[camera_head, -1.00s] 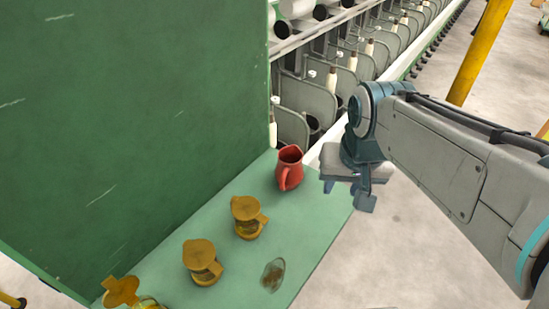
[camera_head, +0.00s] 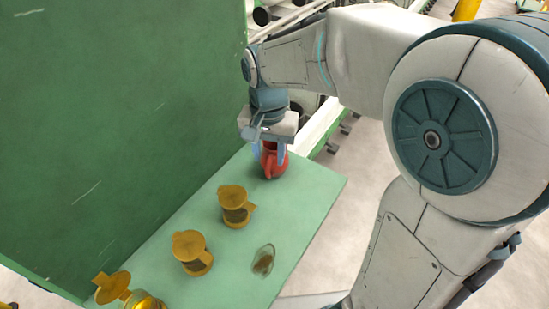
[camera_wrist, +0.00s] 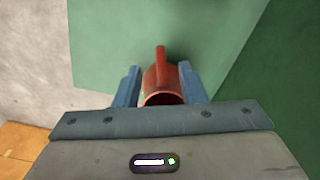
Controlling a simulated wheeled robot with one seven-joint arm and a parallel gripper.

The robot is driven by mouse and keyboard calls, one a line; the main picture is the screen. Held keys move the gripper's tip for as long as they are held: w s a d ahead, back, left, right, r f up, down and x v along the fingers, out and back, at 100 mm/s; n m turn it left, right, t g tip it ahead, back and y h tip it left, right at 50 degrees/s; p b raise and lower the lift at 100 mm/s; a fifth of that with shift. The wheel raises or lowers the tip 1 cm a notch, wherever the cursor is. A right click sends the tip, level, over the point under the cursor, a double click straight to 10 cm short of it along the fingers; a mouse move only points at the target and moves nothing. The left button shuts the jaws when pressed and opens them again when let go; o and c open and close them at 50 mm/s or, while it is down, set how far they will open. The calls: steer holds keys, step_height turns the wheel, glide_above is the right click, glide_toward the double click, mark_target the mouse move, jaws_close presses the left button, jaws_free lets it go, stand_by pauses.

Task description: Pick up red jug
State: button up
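The red jug (camera_head: 274,163) stands upright on the green table, at its far end. My gripper (camera_head: 268,154) is above it, pointing down, with one blue finger on each side of the jug. In the wrist view the jug (camera_wrist: 161,84) lies between the two fingers of my gripper (camera_wrist: 159,70), its handle pointing to the top of the picture. The fingers are spread and look very close to the jug's sides; any contact is hard to make out. My gripper hides the jug's upper part in the head view.
Several brass-coloured lidded jugs (camera_head: 234,207) stand in a row nearer on the green table (camera_head: 235,268). A clear glass dish (camera_head: 263,260) is at their right. A tall green panel (camera_head: 120,120) borders the table's left.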

mark_target(269, 164)
steer(key=shift+f+p, duration=0.65)
steer(key=shift+f, duration=2.45)
steer(key=shift+c, duration=0.4)
jaws_close()
